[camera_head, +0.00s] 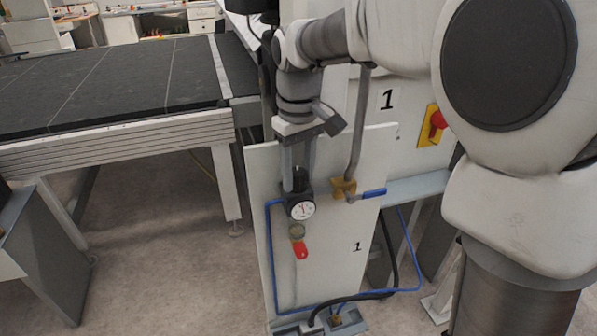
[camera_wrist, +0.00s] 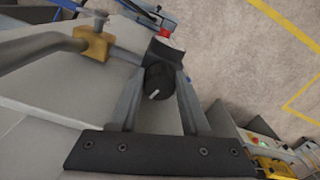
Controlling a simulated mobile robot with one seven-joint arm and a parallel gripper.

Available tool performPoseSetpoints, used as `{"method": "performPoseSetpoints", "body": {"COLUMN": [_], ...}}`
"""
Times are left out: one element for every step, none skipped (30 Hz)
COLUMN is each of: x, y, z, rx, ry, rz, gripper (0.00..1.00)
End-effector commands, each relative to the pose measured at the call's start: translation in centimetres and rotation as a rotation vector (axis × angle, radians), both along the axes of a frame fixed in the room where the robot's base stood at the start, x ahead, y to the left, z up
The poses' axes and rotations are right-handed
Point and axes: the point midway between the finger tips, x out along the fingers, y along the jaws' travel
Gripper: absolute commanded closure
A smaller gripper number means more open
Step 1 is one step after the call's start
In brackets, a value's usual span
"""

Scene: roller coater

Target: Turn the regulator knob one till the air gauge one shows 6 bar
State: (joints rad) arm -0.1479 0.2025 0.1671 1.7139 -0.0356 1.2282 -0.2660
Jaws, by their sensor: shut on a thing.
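The black regulator knob (camera_head: 300,179) stands on top of the regulator on the white panel marked 1. It also shows in the wrist view (camera_wrist: 159,80) as a round black knob with a white mark. The round white air gauge (camera_head: 301,206) is just below it; its needle is too small to read surely. My gripper (camera_head: 300,180) comes down from above, with one finger on each side of the knob. In the wrist view (camera_wrist: 158,85) the fingers lie to the left and right of the knob and are shut on it.
A blue-handled valve with a brass body (camera_head: 344,188) and a grey pipe are close to the right of my gripper. A red part (camera_head: 301,249) hangs below the gauge. A yellow and red switch (camera_head: 435,124) is farther right. A dark-topped conveyor table (camera_head: 110,85) stands left, with open floor before it.

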Motion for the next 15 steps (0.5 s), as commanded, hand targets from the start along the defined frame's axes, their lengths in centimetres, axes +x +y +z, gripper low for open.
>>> {"method": "performPoseSetpoints", "body": {"x": [0.00, 0.00, -0.01, -0.01, 0.00, 0.00, 0.00, -0.01, 0.00, -0.01, -0.01, -0.01, -0.02, -0.01, -0.03], "y": [0.00, 0.00, 0.01, 0.01, 0.01, 0.02, 0.02, 0.03, 0.04, 0.04, 0.07, 0.08, 0.10, 0.11, 0.13], "z": [0.03, 0.04, 0.04, 0.05, 0.06, 0.07, 0.07, 0.08, 0.09, 0.10, 0.11, 0.11, 0.12, 0.13, 0.14], "rx": [0.000, 0.000, 0.000, 0.000, 0.000, 0.000, 0.000, 0.000, 0.000, 0.000, 0.000, 0.000, 0.000, 0.001, 0.001], "ry": [0.000, 0.000, 0.000, 0.000, 0.000, 0.000, 0.000, 0.000, 0.000, 0.000, 0.000, 0.000, 0.000, -0.001, -0.001], "rz": [-0.001, -0.003, -0.006, -0.010, -0.016, -0.026, -0.034, -0.045, -0.062, -0.076, -0.093, -0.117, -0.137, -0.159, -0.189], "gripper": [1.00, 1.00, 1.00, 1.00, 1.00, 1.00, 1.00, 1.00, 1.00, 1.00, 1.00, 1.00, 1.00, 1.00, 1.00]}}
